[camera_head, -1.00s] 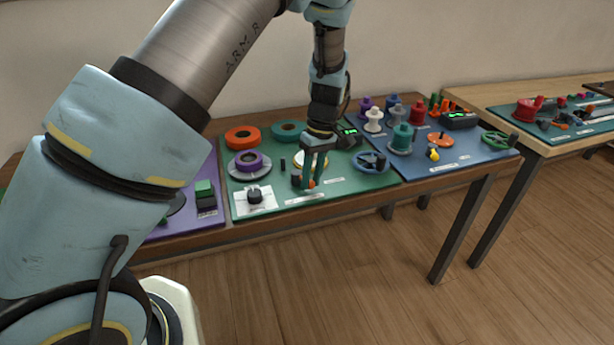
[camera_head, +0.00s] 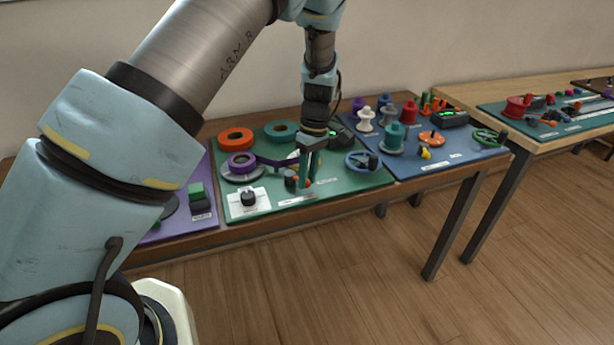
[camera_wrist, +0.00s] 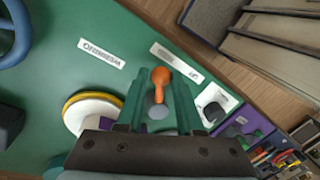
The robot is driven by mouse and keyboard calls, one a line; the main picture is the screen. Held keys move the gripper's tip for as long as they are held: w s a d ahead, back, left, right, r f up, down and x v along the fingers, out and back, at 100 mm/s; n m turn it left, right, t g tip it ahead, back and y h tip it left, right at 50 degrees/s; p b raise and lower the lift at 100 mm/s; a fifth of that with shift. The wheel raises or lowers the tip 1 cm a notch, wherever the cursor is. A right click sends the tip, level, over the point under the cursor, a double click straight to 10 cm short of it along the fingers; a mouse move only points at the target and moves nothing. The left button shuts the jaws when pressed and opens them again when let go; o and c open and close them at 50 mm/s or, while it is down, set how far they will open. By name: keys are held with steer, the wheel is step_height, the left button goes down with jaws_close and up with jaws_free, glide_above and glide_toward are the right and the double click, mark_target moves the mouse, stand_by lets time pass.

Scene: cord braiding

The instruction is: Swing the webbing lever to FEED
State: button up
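In the wrist view, an orange-knobbed lever (camera_wrist: 161,78) on a grey pivot lies between the two teal fingers of my gripper (camera_wrist: 159,98). I see a gap on each side of the knob, so the fingers are apart. In the head view my gripper (camera_head: 309,172) points down at the front of the green board (camera_head: 345,183), and a bit of orange shows at its tips. A purple roll (camera_head: 240,161) sits on a grey disc, and a purple strap (camera_head: 272,163) runs from it to the right, towards my gripper. The labels are too small to read surely.
A black knob on a white plate (camera_head: 248,198) stands at the board's front left. A blue handwheel (camera_head: 361,161) is right of my gripper. Orange (camera_head: 236,139) and teal (camera_head: 281,131) rolls lie behind. The blue board (camera_head: 455,157) with spools adjoins on the right.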

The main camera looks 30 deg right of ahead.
steer(key=o, duration=0.4)
steer(key=shift+c, duration=0.2)
steer(key=shift+r, duration=0.1)
step_height(320, 180, up, 10)
steer(key=d+b, duration=0.2)
steer(key=shift+w+r, duration=0.25)
steer(key=shift+w, duration=0.15)
